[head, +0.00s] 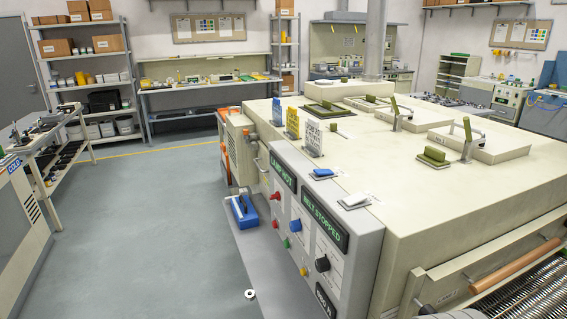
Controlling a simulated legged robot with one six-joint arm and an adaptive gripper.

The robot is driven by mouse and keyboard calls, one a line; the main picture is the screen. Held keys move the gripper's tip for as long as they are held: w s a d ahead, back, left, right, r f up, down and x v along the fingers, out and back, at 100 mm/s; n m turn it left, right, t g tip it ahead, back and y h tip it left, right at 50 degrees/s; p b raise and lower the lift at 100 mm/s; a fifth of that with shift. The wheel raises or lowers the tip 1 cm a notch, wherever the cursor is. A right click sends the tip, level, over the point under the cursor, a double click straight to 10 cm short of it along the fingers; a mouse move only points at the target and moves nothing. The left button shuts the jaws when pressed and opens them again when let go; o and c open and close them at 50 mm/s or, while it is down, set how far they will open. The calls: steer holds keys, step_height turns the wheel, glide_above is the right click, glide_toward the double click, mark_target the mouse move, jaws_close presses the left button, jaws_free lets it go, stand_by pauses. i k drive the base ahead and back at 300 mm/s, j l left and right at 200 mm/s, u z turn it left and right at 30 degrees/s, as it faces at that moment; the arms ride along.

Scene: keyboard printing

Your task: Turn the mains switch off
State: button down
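A large cream machine (440,235) fills the right half of the head view. Its grey front control panel (318,218) carries two lit green-on-black signs reading "LAMP HOT" (283,173) and "BELT STOPPED" (325,222). Below them are a red knob (277,195), a black rotary knob (322,264) and several small coloured buttons. A red-orange handle (226,163) is on the machine's far left end. I cannot read which control is the mains switch; small labels are too fine. My gripper is not in view.
A small white ring (250,294) lies near the bottom. Grey floor (150,220) is open to the left, with a bench (75,135) beyond. A wire mesh belt (515,290) is at lower right.

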mark_target(276, 196)
steer(key=i+j+z, duration=0.2)
steer(key=j, duration=0.3)
steer(key=i+j+z, duration=0.2)
steer(key=j, duration=0.35)
steer(key=j+z, duration=0.2)
steer(key=j, duration=0.4)
steer(key=i+j+z, duration=0.2)
steer(key=j, duration=0.4)
steer(key=k+l, duration=0.05)
